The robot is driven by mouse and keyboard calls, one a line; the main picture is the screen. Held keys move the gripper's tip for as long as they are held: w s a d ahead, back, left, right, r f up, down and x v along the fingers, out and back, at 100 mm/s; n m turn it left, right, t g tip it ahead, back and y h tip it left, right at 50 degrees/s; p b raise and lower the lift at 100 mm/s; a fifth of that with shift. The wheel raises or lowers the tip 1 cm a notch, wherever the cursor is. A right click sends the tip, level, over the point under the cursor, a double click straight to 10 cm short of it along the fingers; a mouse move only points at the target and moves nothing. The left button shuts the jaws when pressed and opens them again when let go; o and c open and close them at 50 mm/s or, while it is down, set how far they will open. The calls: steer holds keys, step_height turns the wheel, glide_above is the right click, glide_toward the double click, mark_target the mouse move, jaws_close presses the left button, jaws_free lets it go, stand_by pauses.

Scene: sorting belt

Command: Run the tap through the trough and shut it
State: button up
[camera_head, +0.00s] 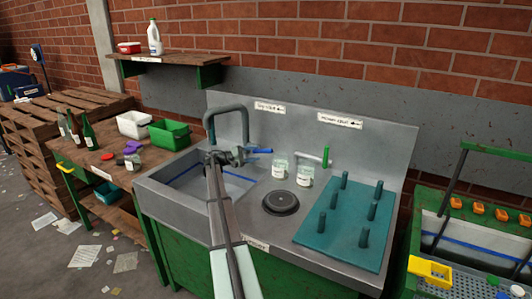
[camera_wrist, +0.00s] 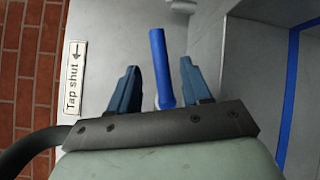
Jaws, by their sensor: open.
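The metal trough (camera_head: 160,187) is set in the left of the sink unit, with a blue line along its inside. A grey tap pipe (camera_head: 226,111) arches at its back. A blue lever (camera_head: 258,150) sticks out to the right beside the tap. My gripper (camera_head: 238,154) is at this lever, above the trough's back right. In the wrist view the lever (camera_wrist: 162,68) stands between the two open blue fingers, with gaps showing on both sides. A "Tap shut" label (camera_wrist: 74,76) with an arrow is on the left there. I see no water running; my arm hides part of the trough.
Two white-labelled jars (camera_head: 280,167) and a green-tipped pipe (camera_head: 326,156) stand right of my gripper. A round dark disc (camera_head: 281,203) and a teal peg board (camera_head: 333,236) lie on the worktop. Bottles (camera_head: 88,131) and tubs stand on the left bench.

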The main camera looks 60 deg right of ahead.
mark_target(263, 152)
steer(key=x, duration=0.6)
steer(key=shift+s+d, duration=0.2)
steer(key=shift+d, duration=0.05)
steer(key=shift+c, duration=0.4)
jaws_close()
